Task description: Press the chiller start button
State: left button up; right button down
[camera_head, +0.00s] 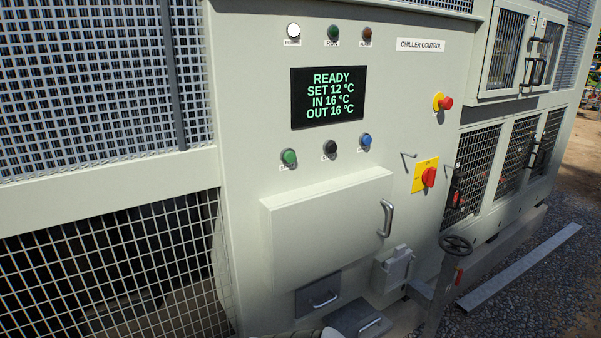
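The chiller control panel (235,120) faces me, pale grey-green. A green button (289,157) sits at the lower left below the display, with a small label under it too small to read surely. A black button (330,147) and a blue button (365,140) stand to its right. The dark display (328,97) reads READY, SET 12 °C, IN 16 °C, OUT 16 °C in green. Neither of my grippers shows in the head view, and nothing covers the green button.
Above the display are a lit white lamp (293,31) and dark green and red lamps. At right are a red mushroom button (445,102) and a red rotary switch (429,177) on yellow. A box with a handle (330,225) juts out below the buttons. A handwheel (456,245) stands lower right.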

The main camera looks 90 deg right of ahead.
aim_at(289, 157)
jog(key=j+z, duration=0.2)
jog(key=z, duration=2.35)
